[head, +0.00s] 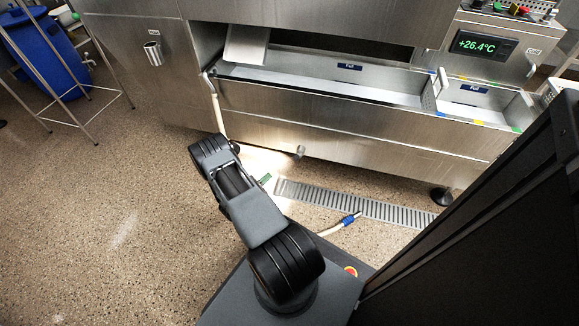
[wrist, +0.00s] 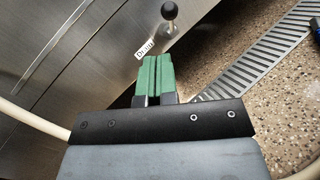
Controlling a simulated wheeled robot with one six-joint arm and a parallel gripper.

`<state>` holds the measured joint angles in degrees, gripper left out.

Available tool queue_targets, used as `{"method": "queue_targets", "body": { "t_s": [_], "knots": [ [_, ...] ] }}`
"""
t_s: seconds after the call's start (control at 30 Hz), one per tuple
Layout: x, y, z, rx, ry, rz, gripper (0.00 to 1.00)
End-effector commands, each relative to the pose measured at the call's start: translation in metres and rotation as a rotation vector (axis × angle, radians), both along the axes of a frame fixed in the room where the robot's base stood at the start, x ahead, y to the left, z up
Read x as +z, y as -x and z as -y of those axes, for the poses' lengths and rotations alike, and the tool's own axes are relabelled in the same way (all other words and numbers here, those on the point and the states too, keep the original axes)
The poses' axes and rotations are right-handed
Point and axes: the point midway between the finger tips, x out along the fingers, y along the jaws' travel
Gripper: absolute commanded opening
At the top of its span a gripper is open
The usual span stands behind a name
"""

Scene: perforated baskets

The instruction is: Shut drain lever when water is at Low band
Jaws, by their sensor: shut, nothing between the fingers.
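The drain lever (wrist: 170,12), a black ball knob on a short metal stem, stands on the steel panel beside a "Drain" label (wrist: 147,50) in the wrist view. My gripper (wrist: 157,60) has its green fingers shut together and empty, below the knob in that picture and apart from it. In the head view the fingertips (head: 265,178) show small, low in front of the machine. The long trough (head: 320,85) and the smaller right basin (head: 480,102) carry blue "Full" labels. The water level and a Low band cannot be read.
A floor grate (head: 350,202) runs along the machine's foot. A display (head: 482,46) reads +26.4°C. A metal stand with a blue barrel (head: 45,50) is at the left; the floor between is clear.

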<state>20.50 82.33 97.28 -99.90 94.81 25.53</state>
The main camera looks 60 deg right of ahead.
Motion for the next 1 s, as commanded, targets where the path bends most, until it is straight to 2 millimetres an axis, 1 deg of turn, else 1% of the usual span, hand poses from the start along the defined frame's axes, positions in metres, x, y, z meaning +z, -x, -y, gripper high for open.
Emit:
{"method": "queue_targets", "body": {
  "t_s": [0.03, 0.1, 0.2, 0.33, 0.47, 0.8, 0.93, 1.0],
  "knots": [
    [-0.017, 0.006, 0.000, 0.033, 0.007, -0.024, 0.00],
    [-0.034, 0.010, 0.000, 0.076, 0.017, -0.042, 0.00],
    [-0.050, 0.014, -0.001, 0.121, 0.026, -0.058, 0.00],
    [-0.060, 0.018, 0.001, 0.150, 0.029, -0.069, 0.00],
    [-0.062, 0.019, 0.015, 0.156, 0.031, -0.068, 0.00],
    [-0.055, 0.021, 0.078, 0.153, 0.032, -0.069, 0.00],
    [-0.052, 0.021, 0.100, 0.154, 0.032, -0.069, 0.00],
    [-0.041, 0.023, 0.105, 0.156, 0.031, -0.069, 0.00]
  ]
}}
